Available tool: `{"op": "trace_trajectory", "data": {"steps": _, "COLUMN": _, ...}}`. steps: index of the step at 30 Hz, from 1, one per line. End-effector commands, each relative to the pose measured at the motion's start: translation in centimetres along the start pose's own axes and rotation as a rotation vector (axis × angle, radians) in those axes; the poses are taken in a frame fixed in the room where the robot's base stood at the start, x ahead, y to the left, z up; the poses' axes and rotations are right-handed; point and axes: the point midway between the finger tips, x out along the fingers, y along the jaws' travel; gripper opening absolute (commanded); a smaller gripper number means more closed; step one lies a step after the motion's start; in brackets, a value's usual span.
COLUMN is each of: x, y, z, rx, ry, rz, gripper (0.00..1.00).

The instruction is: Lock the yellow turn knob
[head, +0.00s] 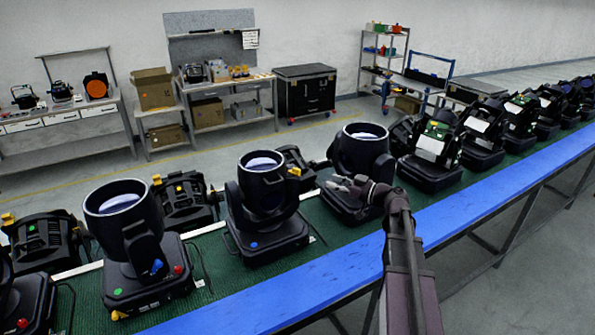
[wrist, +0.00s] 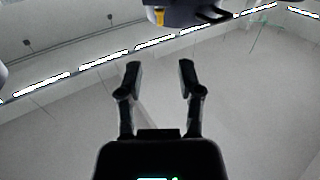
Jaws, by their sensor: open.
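My gripper (head: 345,184) is in front of a black moving-head par can (head: 360,150) on the green belt, at its base. In the wrist view the gripper (wrist: 160,75) is open, with nothing between its two fingers. A small yellow part (wrist: 158,18) shows at the top of the wrist view on a dark body (wrist: 195,12), beyond the fingertips and apart from them; I cannot tell whether it is the turn knob. In the head view a yellow knob (head: 119,314) is on the base of the front-left par can (head: 122,215). Other yellow parts show on lamps behind, including one (head: 294,171) near the middle.
Several more par cans stand along the green belt (head: 205,258), close together. A blue rail (head: 470,205) runs along its near side. Another par can (head: 262,190) stands left of my gripper. Workbenches and a black case (head: 305,90) stand far back by the wall.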

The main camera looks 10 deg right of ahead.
Motion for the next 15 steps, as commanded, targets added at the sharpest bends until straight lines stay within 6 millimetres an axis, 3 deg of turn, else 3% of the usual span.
{"op": "trace_trajectory", "data": {"steps": 15, "x": 6.1, "y": 0.1, "z": 0.0, "rx": 0.0, "ry": 0.0, "rz": -0.003, "gripper": 0.47}}
